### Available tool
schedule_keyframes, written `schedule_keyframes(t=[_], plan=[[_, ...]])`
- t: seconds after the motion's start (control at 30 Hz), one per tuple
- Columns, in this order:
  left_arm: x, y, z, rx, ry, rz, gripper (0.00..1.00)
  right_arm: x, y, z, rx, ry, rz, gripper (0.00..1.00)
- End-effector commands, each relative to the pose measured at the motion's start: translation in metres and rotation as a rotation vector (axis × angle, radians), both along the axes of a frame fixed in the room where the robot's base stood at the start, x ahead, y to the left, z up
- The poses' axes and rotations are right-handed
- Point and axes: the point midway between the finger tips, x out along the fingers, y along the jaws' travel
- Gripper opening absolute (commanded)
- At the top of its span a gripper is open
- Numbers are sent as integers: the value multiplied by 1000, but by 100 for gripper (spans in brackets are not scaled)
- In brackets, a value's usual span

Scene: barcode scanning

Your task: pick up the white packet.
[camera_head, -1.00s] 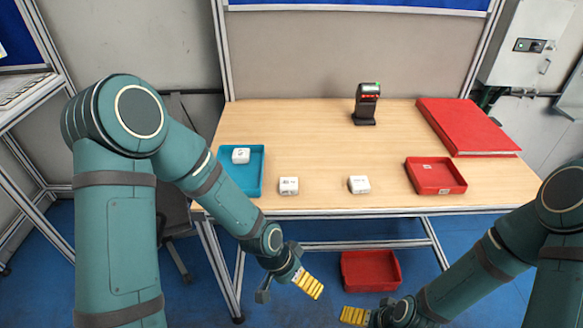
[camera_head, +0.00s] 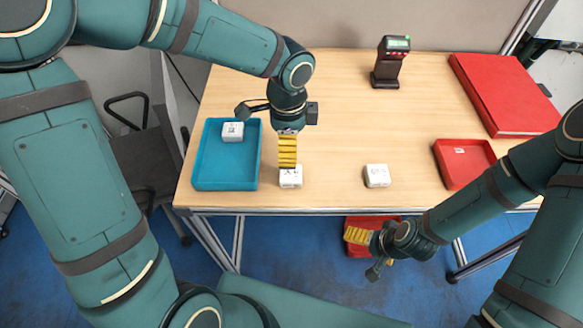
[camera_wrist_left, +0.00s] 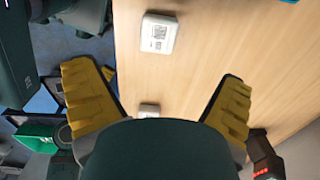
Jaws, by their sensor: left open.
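A white packet (camera_head: 291,177) lies on the table near its front edge, right of the blue tray. My left gripper (camera_head: 288,163) hangs over it, yellow fingers pointing down, and hides part of its far side. In the left wrist view the fingers (camera_wrist_left: 160,95) are spread with nothing held, and a packet with a printed code (camera_wrist_left: 158,35) lies beyond them. A second white packet (camera_head: 378,176) lies further right on the table. A third white packet (camera_head: 232,131) is in the blue tray (camera_head: 226,184). My right gripper (camera_head: 357,237) is in front of the table; its opening is unclear.
A black scanner (camera_head: 388,65) with a lit display stands at the back of the table. A red tray (camera_head: 478,184) and a large red folder (camera_head: 503,92) are at the right. A red bin (camera_head: 366,250) is below the table. The middle of the tabletop is clear.

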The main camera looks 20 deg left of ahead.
Motion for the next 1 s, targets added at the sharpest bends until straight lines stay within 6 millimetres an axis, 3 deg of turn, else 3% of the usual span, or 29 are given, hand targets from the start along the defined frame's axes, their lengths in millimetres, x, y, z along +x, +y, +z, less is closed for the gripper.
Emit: schedule_keyframes(t=[0.1, 0.3, 0.63, 0.9, 1.0], plan=[[-1, 0, -28, 0, 5, -1, 96, -2, 0, -8, 0, 4, 3, 100], [-1, -1, -60, -2, 4, 2, 96, -4, 1, -15, 2, 10, 7, 100], [0, -2, -80, -3, 2, 2, 96, -6, 1, -19, 3, 13, 10, 100], [0, -5, -118, -3, 3, 2, 96, -9, 2, -30, 5, 20, 17, 100], [-1, -5, -124, -3, 3, 2, 96, -10, 2, -31, 5, 22, 17, 100]])
